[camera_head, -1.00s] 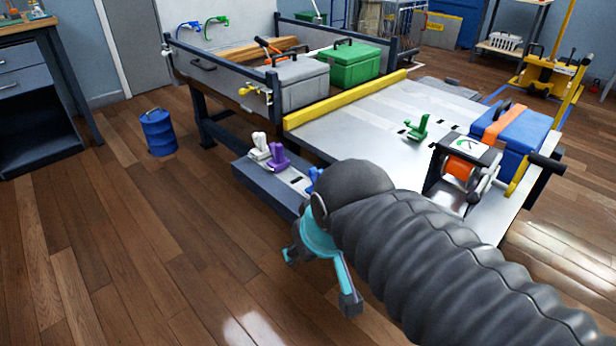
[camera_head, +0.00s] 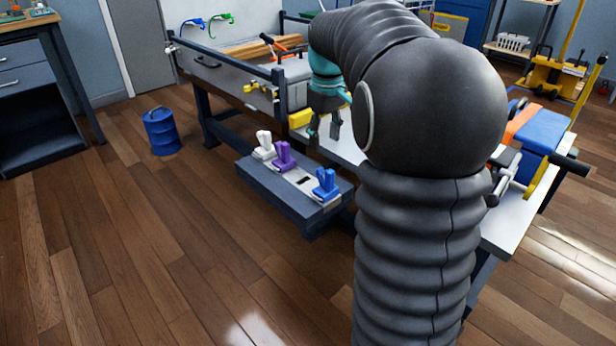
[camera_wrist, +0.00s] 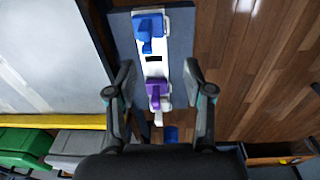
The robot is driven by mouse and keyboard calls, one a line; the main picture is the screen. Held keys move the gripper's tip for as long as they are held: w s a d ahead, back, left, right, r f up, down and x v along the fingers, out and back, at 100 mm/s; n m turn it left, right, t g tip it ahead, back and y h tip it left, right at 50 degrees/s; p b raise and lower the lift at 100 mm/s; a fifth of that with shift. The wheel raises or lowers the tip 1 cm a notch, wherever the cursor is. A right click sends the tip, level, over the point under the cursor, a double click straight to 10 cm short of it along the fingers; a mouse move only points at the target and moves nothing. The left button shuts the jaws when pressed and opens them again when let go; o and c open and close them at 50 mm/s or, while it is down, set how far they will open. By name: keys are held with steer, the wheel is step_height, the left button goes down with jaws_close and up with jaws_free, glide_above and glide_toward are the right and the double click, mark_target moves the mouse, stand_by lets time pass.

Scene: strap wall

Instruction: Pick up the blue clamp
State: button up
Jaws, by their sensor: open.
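The blue clamp (camera_head: 326,184) stands on the near right end of a low grey shelf (camera_head: 270,185), on a pale strip. It also shows near the top of the wrist view (camera_wrist: 148,30). A purple clamp (camera_head: 284,156) and a white clamp (camera_head: 264,145) stand on the same strip, farther left. My gripper (camera_head: 325,130) is open and empty, above and behind the shelf in the head view. In the wrist view its fingers (camera_wrist: 160,82) point toward the strip, spread to either side of the purple clamp, with the blue clamp beyond their tips.

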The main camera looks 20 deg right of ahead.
mark_target(327, 181)
steer(key=shift+n+g, duration=0.3)
steer(key=w+d+f, duration=0.2)
steer(key=d, duration=0.1)
steer(key=shift+w+f, duration=0.1)
steer(key=shift+w, duration=0.3)
steer(key=shift+w+d+f, duration=0.1)
steer(key=shift+f, duration=0.2)
step_height(327, 181, down, 8)
steer(key=shift+r+b, duration=0.1)
steer(key=shift+b, duration=0.7)
steer(key=shift+a+f+b, duration=0.2)
steer(key=shift+f, duration=1.15)
steer(key=shift+a+f+b, duration=0.2)
steer(key=shift+f, duration=1.15)
jaws_close()
